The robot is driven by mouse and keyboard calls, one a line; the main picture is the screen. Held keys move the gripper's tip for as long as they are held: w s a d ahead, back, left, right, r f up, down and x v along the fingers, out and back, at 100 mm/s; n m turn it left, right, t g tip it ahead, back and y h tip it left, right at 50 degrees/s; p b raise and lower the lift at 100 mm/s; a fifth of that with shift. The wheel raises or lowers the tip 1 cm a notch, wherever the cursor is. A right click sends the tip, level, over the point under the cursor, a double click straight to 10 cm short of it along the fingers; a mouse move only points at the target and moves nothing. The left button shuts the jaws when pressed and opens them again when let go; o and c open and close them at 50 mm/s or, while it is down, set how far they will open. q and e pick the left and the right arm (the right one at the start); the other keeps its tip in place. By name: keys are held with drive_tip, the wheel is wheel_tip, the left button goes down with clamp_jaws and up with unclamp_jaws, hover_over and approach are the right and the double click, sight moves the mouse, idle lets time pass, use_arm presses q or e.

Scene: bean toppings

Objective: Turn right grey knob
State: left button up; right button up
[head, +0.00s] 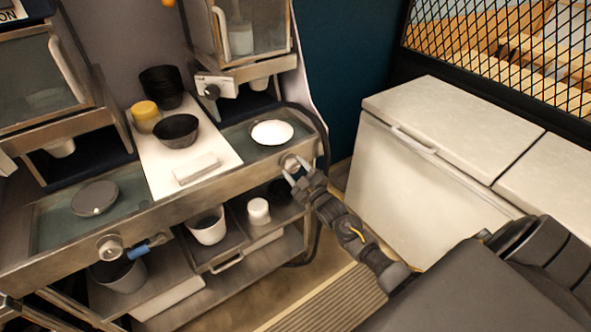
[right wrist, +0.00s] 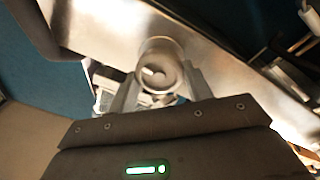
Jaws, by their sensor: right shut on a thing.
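The right grey knob (head: 291,163) is on the front rail of the metal counter, at its right end. It also shows in the right wrist view (right wrist: 160,62) as a round grey knob with a light mark on its face. My right gripper (head: 294,174) is at this knob, with one finger on each side, and is shut on it. In the right wrist view the gripper (right wrist: 160,88) fingers flank the knob's lower part. My left gripper is not in view.
A second grey knob (head: 110,248) is on the rail's left, beside a blue-handled item (head: 148,246). A white bowl (head: 272,132) sits above the right knob. A white chest (head: 420,190) stands to the right.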

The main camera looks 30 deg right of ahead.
drive_tip(key=shift+m, duration=0.5)
drive_tip(key=o, duration=1)
drive_tip(key=shift+c, duration=0.2)
drive_tip(key=shift+s+f, duration=0.2)
drive_tip(key=shift+s, duration=0.2)
drive_tip(key=s+b, duration=0.2)
drive_tip(key=s, duration=0.8)
drive_tip(key=shift+f+b, duration=0.4)
drive_tip(key=shift+f, duration=0.05)
drive_tip(key=shift+d, duration=0.1)
